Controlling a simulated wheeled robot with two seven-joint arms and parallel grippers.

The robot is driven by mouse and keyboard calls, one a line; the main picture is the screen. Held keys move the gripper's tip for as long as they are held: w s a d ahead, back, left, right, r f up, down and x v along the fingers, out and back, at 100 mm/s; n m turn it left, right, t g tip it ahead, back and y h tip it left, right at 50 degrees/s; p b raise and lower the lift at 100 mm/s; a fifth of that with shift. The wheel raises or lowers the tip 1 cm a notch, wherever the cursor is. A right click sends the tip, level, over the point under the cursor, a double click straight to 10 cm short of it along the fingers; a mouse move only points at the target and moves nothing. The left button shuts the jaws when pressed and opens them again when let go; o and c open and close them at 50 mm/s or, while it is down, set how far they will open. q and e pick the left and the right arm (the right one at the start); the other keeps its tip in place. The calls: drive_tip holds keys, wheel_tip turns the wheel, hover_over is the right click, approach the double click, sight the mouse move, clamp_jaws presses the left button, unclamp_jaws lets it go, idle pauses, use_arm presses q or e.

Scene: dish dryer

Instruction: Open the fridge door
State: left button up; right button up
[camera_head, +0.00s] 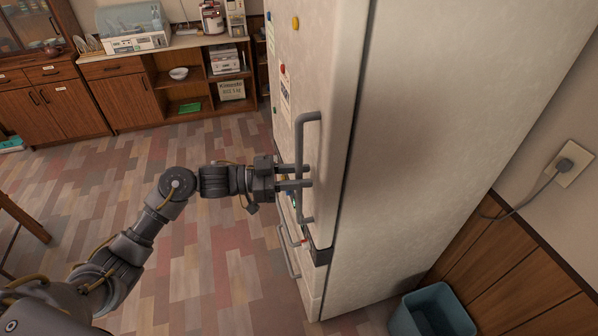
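The fridge (450,120) is a tall pale unit, and its door (335,130) looks closed. A long grey upright handle (299,140) is fixed to the door front. My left gripper (297,176) is at the middle of this handle, with its two fingers apart and a gap between them. The fingers overlap the handle bar in the picture; I cannot tell whether they touch it. A second, lower handle (288,255) is on the drawer below. My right gripper is not in view.
A blue-grey bin (432,312) stands by the fridge's right side. A plug and cord (563,166) are on the right wall. Wooden cabinets (125,100) line the back wall. A table edge (22,220) is at the far left. The tiled floor left of the fridge is clear.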

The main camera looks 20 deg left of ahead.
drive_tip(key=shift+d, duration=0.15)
use_arm(q)
clamp_jaws()
drive_tip(key=shift+a, duration=0.1)
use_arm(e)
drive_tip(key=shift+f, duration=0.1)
